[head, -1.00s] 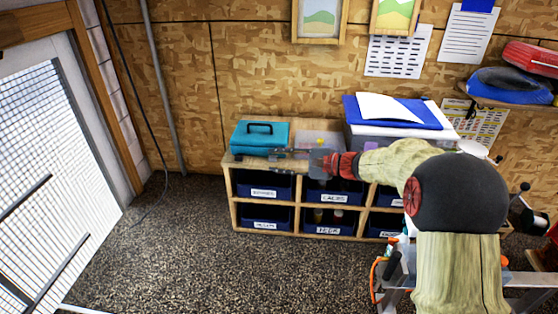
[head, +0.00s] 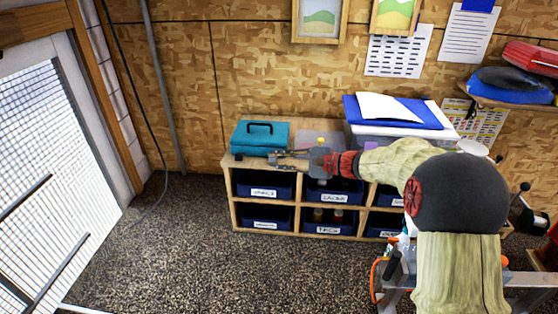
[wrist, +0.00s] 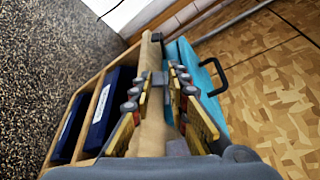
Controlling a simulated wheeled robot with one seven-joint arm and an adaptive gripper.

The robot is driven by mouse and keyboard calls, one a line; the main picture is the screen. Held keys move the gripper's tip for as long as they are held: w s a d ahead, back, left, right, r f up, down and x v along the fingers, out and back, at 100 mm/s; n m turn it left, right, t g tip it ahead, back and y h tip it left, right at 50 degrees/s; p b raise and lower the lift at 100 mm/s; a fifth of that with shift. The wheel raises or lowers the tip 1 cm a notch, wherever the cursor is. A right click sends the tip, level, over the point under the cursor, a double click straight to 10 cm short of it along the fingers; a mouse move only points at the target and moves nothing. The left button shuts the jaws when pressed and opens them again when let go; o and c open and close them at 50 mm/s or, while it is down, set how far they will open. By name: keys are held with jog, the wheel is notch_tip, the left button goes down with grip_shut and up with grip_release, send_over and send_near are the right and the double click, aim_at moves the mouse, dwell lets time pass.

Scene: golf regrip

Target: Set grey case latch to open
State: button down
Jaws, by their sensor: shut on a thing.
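The teal case (head: 262,135) with a dark handle lies on top of the wooden shelf unit, at its left end. In the wrist view the case (wrist: 187,58) is partly hidden behind my fingers. The grey latch (wrist: 160,78) is at the case's front edge, over the shelf top. My gripper (head: 271,158) reaches in from the right to that front edge. In the wrist view my gripper (wrist: 178,70) has its fingertips close together at the latch, shut on it. The small gripped part is mostly hidden, and I cannot tell the latch's exact position.
A dark latch (wrist: 156,37) sits farther along the case's front edge. A clear box (head: 318,139) stands right of the case, then a larger bin with a blue folder (head: 395,112). Labelled blue drawers (head: 264,186) fill the shelf below. The floor at left is free.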

jog(key=shift+f, duration=0.35)
jog(key=b, duration=0.2)
jog(key=f+n+b, duration=0.1)
jog(key=b, duration=0.1)
jog(key=shift+s+b, duration=0.2)
jog(key=shift+b, duration=0.2)
jog(key=shift+r, duration=0.1)
jog(key=c, duration=1.8)
grip_release()
jog(key=shift+r, duration=0.15)
jog(key=shift+c, duration=0.2)
jog(key=shift+r, duration=0.1)
